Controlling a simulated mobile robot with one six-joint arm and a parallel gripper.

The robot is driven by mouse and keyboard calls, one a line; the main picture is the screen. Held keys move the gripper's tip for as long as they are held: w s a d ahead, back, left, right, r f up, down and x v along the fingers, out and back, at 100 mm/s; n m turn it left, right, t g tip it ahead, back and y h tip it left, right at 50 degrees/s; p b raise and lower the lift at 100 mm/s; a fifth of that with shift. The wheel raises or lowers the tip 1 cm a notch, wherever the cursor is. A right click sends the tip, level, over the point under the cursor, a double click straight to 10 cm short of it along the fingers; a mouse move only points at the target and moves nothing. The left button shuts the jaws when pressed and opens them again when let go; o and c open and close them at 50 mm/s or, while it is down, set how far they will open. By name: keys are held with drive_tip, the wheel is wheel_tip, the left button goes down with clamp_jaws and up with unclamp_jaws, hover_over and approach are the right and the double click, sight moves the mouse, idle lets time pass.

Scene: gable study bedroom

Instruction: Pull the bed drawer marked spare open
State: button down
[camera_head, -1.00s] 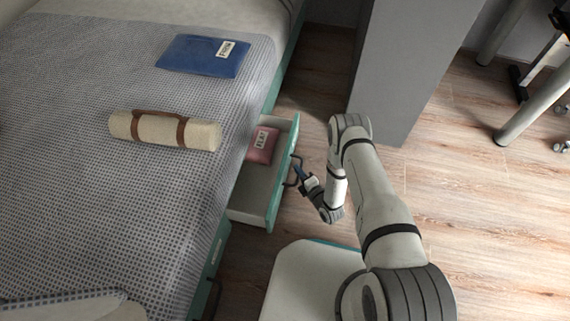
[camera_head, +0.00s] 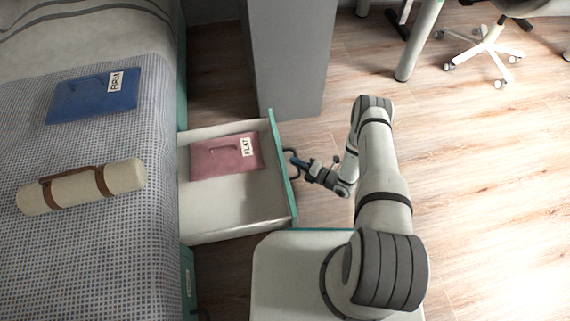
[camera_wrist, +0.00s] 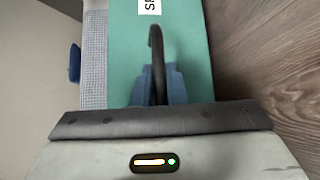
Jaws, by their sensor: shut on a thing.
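The bed drawer (camera_head: 230,212) stands well out from the bed's side in the head view, with a pale inside and a green front. My gripper (camera_head: 300,163) is at the outer side of the drawer front. In the wrist view, its blue fingers (camera_wrist: 158,85) are shut on the dark curved handle (camera_wrist: 155,42). A pink pouch (camera_head: 226,157) labelled "FLAT" lies inside the drawer.
A blue pouch (camera_head: 92,97) labelled "FIRM" and a strapped cream roll (camera_head: 78,187) lie on the bed (camera_head: 95,262). A grey panel (camera_head: 283,60) stands just behind the drawer. Desk legs and a wheeled chair (camera_head: 487,48) are at the upper right. Wood floor (camera_head: 470,170) at right is clear.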

drive_tip(key=shift+d, duration=0.45)
drive_tip(key=shift+s+f, duration=0.1)
drive_tip(key=c, duration=1.5)
unclamp_jaws()
drive_tip(key=shift+d, duration=0.1)
drive_tip(key=p+v, duration=0.2)
drive_tip(key=v, duration=0.5)
drive_tip(key=shift+s+d+p, duration=0.2)
drive_tip(key=shift+d+p, duration=0.05)
drive_tip(key=shift+p, duration=0.05)
